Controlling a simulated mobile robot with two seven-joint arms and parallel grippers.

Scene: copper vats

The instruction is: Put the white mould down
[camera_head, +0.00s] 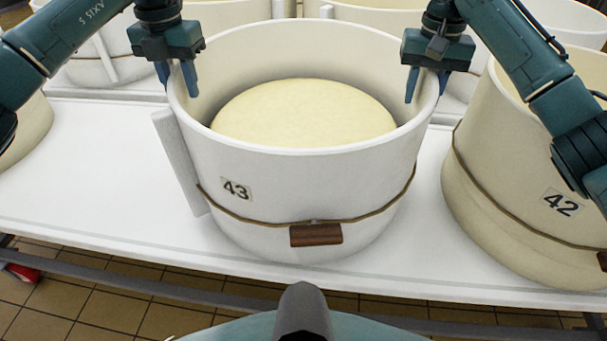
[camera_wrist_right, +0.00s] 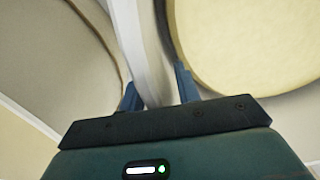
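The white mould (camera_head: 300,185), a wide round tub marked 43, stands upright on the white table (camera_head: 110,215). It holds a pale yellow round mass (camera_head: 305,113), and a brown cord with a wooden block (camera_head: 316,235) runs around it. My left gripper (camera_head: 176,78) is at its left rim, one finger outside and one inside. My right gripper (camera_head: 427,85) straddles its right rim the same way. In the right wrist view the mould's wall (camera_wrist_right: 150,50) passes between the spread blue fingers, with a gap beside the inner finger. Both grippers look open; the mould's underside is hidden.
A cream mould marked 42 (camera_head: 520,200) stands close on the right. Another mould (camera_head: 27,130) is partly in view at the left edge, and more stand behind. Bare table lies to the left.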

